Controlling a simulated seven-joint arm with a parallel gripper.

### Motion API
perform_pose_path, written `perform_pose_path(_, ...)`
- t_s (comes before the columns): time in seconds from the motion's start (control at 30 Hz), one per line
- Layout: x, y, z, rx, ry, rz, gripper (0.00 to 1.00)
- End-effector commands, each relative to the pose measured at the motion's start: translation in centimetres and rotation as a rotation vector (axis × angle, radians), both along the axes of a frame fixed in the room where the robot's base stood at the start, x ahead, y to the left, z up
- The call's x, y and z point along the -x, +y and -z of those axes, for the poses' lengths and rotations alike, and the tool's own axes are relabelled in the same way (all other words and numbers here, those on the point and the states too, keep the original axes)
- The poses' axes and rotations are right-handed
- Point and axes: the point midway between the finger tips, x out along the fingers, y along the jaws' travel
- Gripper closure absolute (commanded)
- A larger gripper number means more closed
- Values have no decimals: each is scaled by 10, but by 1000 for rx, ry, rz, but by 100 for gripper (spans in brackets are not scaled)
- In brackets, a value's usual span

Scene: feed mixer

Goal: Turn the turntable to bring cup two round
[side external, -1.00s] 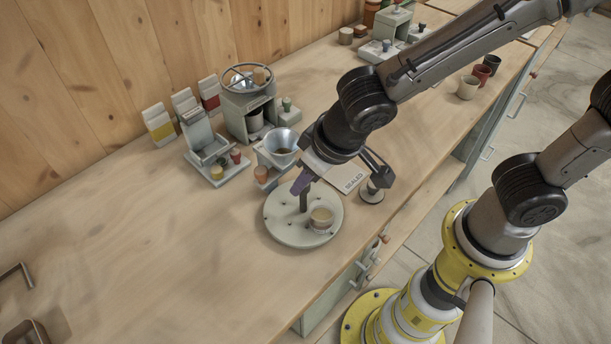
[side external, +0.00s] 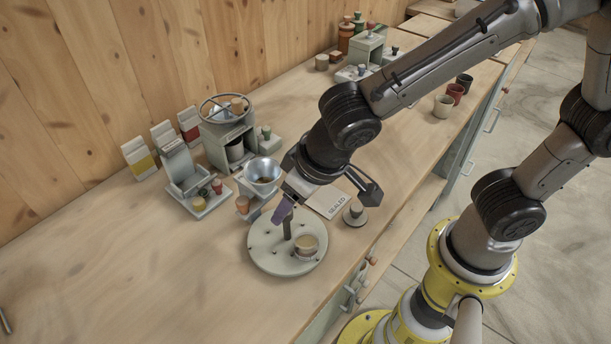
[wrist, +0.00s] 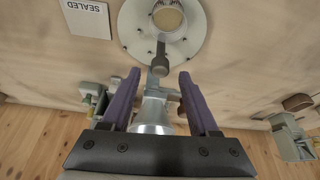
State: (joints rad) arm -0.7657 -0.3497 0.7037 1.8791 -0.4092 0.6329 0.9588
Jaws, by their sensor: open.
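The turntable (side external: 267,262) is a round, pale grey disc with small dark pegs on the worktop. One cup (side external: 306,247) with tan contents stands on it, right of a dark upright post (side external: 287,228). No number on the cup is legible. My gripper (side external: 283,212) is over the turntable, at the top of the post. In the wrist view my gripper (wrist: 160,76) has its two purple fingers apart. The post's rounded grey end (wrist: 160,68) shows between and just beyond the fingertips. The cup (wrist: 168,19) shows past it on the turntable (wrist: 131,28). I cannot tell whether a finger touches the post.
A metal funnel (side external: 262,170) on a stand is close behind the turntable. A card marked SEALED (side external: 326,203) and a round knobbed piece (side external: 355,216) lie right of it. A handwheel machine (side external: 226,125) stands further back.

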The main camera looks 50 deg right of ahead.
Motion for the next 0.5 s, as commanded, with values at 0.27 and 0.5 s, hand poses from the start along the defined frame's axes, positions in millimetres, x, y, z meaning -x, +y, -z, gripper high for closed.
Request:
perform_pose_path(0.27,23,-2,-58,-5,-3,-2,39)
perform_pose_path(0.5,39,-3,-95,-4,-2,-2,39)
